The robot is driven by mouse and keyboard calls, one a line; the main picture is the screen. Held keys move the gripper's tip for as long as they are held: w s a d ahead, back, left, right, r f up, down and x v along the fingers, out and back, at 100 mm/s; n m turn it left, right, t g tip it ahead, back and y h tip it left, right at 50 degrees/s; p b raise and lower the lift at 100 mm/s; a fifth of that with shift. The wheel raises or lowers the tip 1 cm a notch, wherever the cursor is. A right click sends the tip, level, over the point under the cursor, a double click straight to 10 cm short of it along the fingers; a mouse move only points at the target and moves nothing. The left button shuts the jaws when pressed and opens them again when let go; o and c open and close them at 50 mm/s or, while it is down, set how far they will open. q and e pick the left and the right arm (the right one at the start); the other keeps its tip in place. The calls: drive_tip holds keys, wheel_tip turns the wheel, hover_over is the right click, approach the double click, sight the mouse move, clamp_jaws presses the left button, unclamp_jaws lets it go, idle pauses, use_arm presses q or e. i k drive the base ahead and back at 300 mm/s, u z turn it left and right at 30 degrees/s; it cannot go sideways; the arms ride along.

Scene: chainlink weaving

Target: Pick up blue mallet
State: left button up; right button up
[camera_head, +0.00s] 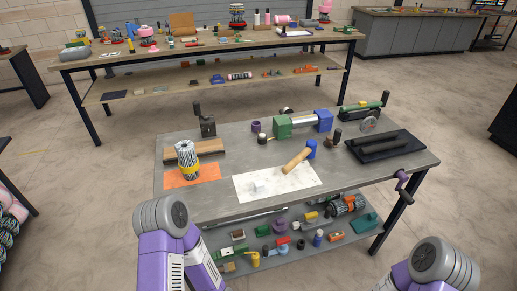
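The blue mallet has a blue head (311,149) and a tan wooden handle (296,160). It lies on the grey workbench (215,207), right of its middle, with the handle pointing toward the front left over a white sheet (247,192). Nothing covers the mallet. My purple and grey arm links show at the bottom left and bottom right, in front of the bench. Neither gripper can be seen, and nothing of mine touches the mallet.
A green and blue machine (299,123) stands behind the mallet. A dark tray (385,147) lies to its right.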

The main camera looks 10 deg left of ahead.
sight(309, 152)
drive_tip(key=z, duration=1.35)
drive_tip(key=i, duration=1)
drive_tip(key=u, duration=1.6)
